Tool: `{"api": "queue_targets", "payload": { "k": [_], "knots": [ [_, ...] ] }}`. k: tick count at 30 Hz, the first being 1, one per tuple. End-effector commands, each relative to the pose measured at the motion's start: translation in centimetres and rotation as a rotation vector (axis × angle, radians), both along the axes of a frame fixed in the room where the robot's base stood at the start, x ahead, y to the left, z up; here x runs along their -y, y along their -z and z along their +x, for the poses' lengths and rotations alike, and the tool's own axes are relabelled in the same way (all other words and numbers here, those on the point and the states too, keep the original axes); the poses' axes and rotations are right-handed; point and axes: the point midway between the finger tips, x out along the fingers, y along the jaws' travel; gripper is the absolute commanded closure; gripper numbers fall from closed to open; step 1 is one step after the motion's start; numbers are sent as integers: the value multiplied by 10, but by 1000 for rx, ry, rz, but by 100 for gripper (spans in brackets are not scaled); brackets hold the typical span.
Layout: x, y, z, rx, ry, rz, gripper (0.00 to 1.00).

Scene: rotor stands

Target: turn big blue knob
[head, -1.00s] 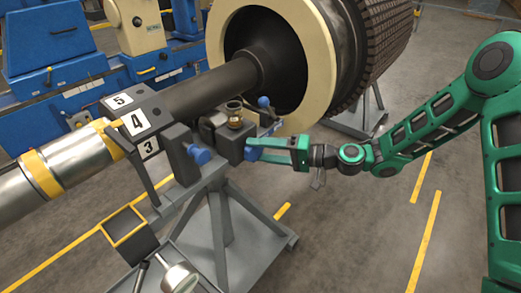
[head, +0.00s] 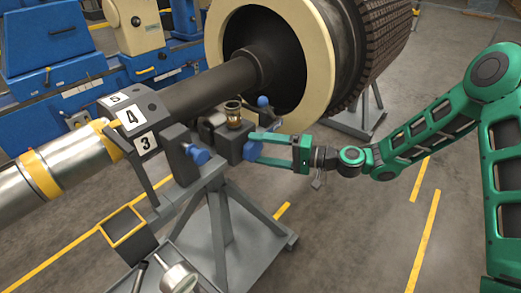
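A blue knob (head: 252,151) sticks out of the right side of the dark clamp block on the grey stand. My gripper (head: 256,149) reaches in from the right, its two green fingers spread, one above and one below this knob. The fingers look apart with a gap between them; whether either touches the knob is hard to tell. A second blue knob (head: 197,155) sits on the dark block to the left. A smaller blue knob (head: 263,101) stands higher up, behind the block. I cannot tell for certain which knob is the big one.
A long shaft with a numbered collar (head: 132,117) lies over the grey stand (head: 218,215). A large cream-rimmed rotor (head: 322,70) stands close behind my gripper. Blue machines (head: 55,45) line the back left. The floor (head: 350,235) at the lower right is clear.

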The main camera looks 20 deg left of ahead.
Motion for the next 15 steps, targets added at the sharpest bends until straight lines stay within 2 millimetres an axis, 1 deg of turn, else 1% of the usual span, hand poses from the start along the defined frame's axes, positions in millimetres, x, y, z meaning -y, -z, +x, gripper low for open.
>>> {"api": "queue_targets", "payload": {
  "k": [8, 11, 15],
  "knots": [
    [-1, -2, -5, -3, -11, 4, 26],
    [5, -2, -5, -4, -10, 3, 26],
    [27, -4, -4, -3, -8, 4, 26]
  ]
}}
